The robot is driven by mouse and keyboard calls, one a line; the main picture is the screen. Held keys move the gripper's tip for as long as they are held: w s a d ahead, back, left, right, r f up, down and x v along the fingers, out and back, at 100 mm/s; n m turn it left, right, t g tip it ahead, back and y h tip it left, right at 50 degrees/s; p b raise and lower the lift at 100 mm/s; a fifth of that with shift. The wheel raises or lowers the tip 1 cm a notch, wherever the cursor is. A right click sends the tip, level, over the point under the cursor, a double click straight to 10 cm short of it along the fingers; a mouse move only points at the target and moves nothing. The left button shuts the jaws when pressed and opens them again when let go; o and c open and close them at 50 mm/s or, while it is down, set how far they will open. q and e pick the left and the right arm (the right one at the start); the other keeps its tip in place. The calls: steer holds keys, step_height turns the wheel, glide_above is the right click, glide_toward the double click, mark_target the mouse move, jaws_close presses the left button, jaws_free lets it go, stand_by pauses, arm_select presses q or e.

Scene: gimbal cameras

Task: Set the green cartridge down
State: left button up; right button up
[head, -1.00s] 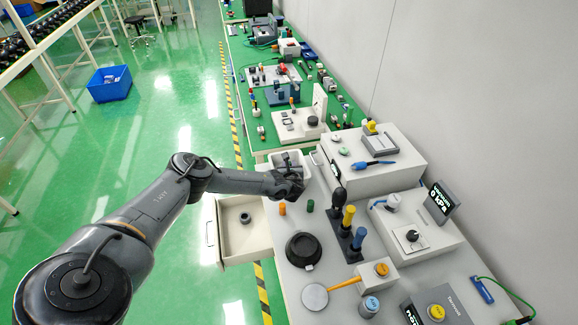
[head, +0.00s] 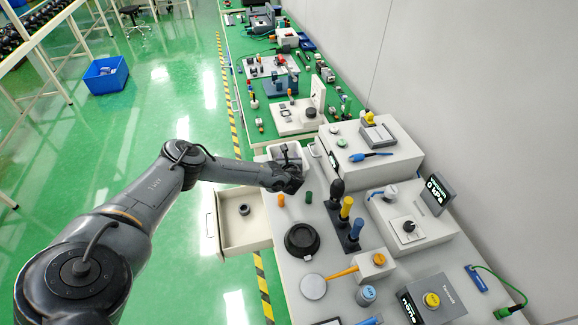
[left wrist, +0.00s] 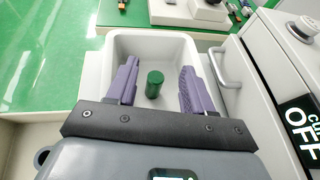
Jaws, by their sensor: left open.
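The green cartridge (left wrist: 154,84) is a short dark green cylinder standing upright in a white bin (left wrist: 110,46) in the left wrist view. My left gripper (left wrist: 156,76) is open, with one purple finger on each side of the cartridge and a gap on both sides. In the head view my left gripper (head: 290,180) is at the bin (head: 302,151), and its hand hides the cartridge. A similar green cylinder (head: 309,197) stands on the grey bench top beside an orange cylinder (head: 281,200). My right gripper is not in view.
An open drawer (head: 232,236) holding a small dark ring juts out at the left. A black round dish (head: 302,240) and a tool rack (head: 347,238) stand in front. A white instrument box (head: 352,180) with a handle stands close right of the bin.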

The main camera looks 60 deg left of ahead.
arm_select(q)
steer(key=p+v, duration=0.1)
steer(key=v, duration=0.9)
steer(key=shift+s, duration=0.1)
